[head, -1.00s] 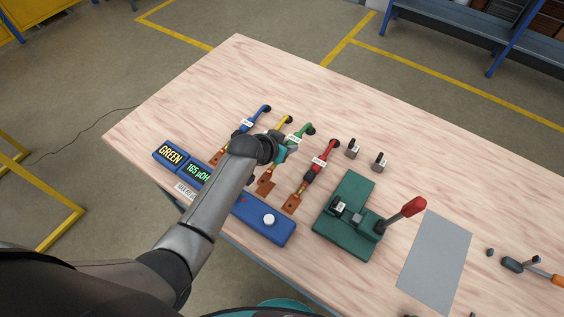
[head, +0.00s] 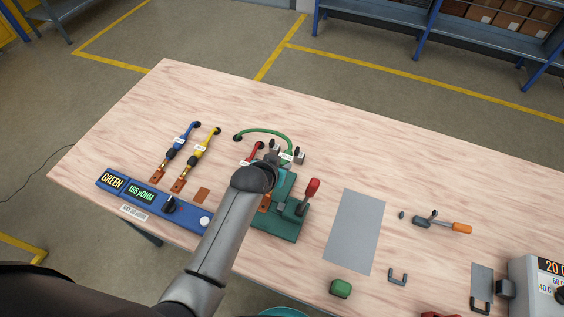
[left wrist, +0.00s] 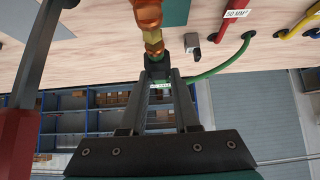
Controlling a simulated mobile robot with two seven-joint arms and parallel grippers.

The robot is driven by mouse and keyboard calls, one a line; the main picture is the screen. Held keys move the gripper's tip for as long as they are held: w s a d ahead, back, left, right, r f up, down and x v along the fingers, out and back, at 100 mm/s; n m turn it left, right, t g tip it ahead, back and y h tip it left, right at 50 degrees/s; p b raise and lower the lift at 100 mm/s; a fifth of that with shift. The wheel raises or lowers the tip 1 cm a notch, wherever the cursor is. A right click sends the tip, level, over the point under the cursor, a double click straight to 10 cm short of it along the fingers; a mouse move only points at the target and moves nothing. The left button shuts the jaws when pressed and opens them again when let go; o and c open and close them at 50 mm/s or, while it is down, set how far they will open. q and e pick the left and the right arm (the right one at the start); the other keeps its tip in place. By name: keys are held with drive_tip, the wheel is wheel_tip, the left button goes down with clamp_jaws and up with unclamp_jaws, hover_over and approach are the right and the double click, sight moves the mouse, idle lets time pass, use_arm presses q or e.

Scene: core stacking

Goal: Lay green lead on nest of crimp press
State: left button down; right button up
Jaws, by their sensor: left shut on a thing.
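The green lead (head: 264,131) arcs over the table behind the crimp press, from its dark end at the left to my left gripper (head: 272,168). In the left wrist view my left gripper (left wrist: 160,78) is shut on the lead near its label; the green cable (left wrist: 210,72) trails off to the right. The lead's brass and copper end (left wrist: 152,35) points away from the fingers toward the green press body. The crimp press (head: 280,222) has a red-knobbed lever (head: 312,188); my arm hides its left part and the nest. I cannot tell whether the lead touches the nest.
The blue lead (head: 180,144) and yellow lead (head: 203,146) lie to the left, beyond the blue meter (head: 150,200). The red lead (head: 254,152) lies close beside my gripper, partly hidden. A small metal block (head: 300,156) stands behind the press. A grey mat (head: 355,230) lies clear to the right.

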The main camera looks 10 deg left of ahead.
use_arm(q)
drive_tip(key=shift+a, duration=0.2)
drive_tip(key=shift+p, duration=0.35)
wheel_tip(320, 180, down, 4)
drive_tip(key=b, duration=0.3)
drive_tip(key=shift+d, duration=0.1)
drive_tip(key=shift+f+b, duration=0.7)
drive_tip(key=shift+f, duration=0.25)
use_arm(e)
drive_tip(key=f, duration=0.3)
drive_tip(key=shift+w+a+f, duration=0.3)
drive_tip(key=shift+w+a, duration=0.05)
use_arm(q)
drive_tip(key=shift+p, duration=0.75)
use_arm(e)
drive_tip(key=shift+r, duration=0.7)
use_arm(q)
drive_tip(key=shift+f+b, duration=1.25)
drive_tip(key=shift+f, duration=0.45)
use_arm(e)
drive_tip(key=shift+f, duration=1.25)
use_arm(q)
drive_tip(key=c, duration=0.6)
unclamp_jaws()
